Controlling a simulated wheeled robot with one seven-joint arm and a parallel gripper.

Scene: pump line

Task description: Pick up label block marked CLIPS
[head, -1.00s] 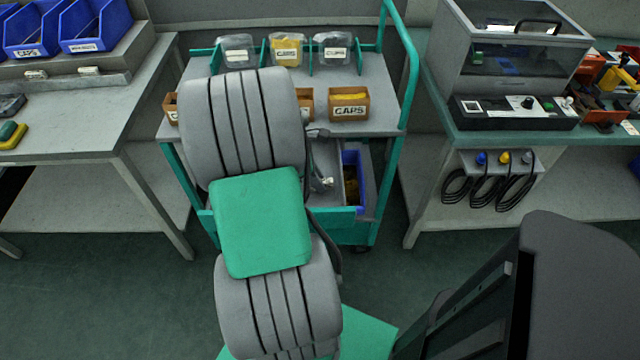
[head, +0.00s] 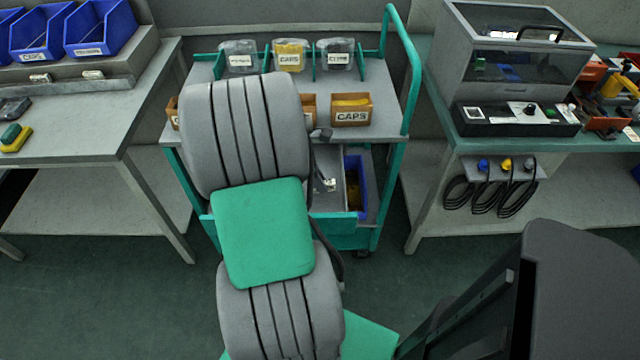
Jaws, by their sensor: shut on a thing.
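My gripper is not visible; my own grey and green arm stands in front of the cart and covers the area where its end would be. No block that I can read as the CLIPS label block shows. Two small pale blocks, one at left (head: 41,78) and one at right (head: 92,75), sit on the ledge of the left bench; their markings are too small to read. A clear bin (head: 336,54) at the back right of the cart has a white label that seems to read CLIPS.
The teal cart (head: 375,88) also holds a yellow-filled CAPS bin (head: 290,56) and a cardboard CAPS box (head: 351,110). A blue bin (head: 356,182) is on its lower level. Blue bins (head: 100,27) stand on the left bench (head: 90,130). A machine (head: 515,70) stands on the right bench.

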